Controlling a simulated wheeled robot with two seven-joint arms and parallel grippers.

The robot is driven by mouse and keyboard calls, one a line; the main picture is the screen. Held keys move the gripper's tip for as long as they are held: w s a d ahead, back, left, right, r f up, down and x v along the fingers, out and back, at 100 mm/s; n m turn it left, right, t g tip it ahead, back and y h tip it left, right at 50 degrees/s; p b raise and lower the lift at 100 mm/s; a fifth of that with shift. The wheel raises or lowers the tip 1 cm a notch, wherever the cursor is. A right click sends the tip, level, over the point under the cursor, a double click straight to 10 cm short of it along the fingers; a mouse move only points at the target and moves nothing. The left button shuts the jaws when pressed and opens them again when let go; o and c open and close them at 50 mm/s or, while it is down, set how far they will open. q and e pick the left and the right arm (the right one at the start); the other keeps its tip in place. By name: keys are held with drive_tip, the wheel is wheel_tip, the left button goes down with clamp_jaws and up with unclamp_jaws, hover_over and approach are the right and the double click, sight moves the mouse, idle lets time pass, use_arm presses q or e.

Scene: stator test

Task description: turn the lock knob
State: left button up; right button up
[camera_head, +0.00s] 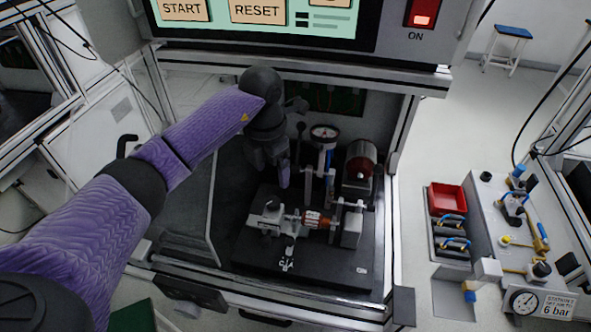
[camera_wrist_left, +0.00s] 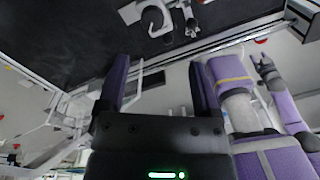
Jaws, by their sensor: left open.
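The test fixture stands on a dark base plate (camera_head: 300,262) inside the machine bay, with a copper-wound stator (camera_head: 315,218) held between grey supports. A small black ball-topped lever (camera_head: 301,127) stands behind it. I cannot tell which part is the lock knob. My left gripper (camera_head: 284,182) is open and points down, above and behind the fixture's left part, with no visible contact. In the left wrist view its two purple fingers (camera_wrist_left: 160,65) are apart with nothing between them.
A red bin (camera_head: 446,199) and a pneumatic unit (camera_head: 515,225) are outside, to the right.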

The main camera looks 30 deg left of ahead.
sight(273, 201)
use_arm(q)
drive_tip(key=shift+w+a+f, duration=0.3)
drive_tip(key=shift+w+f, duration=0.05)
drive_tip(key=shift+f, duration=0.05)
drive_tip(key=f, duration=0.4)
drive_tip(key=f+b, duration=0.1)
drive_tip(key=f, duration=0.3)
drive_tip(key=shift+s+f+b, duration=0.2)
drive_tip(key=shift+f+b, duration=0.05)
drive_tip(key=shift+b, duration=0.05)
clamp_jaws()
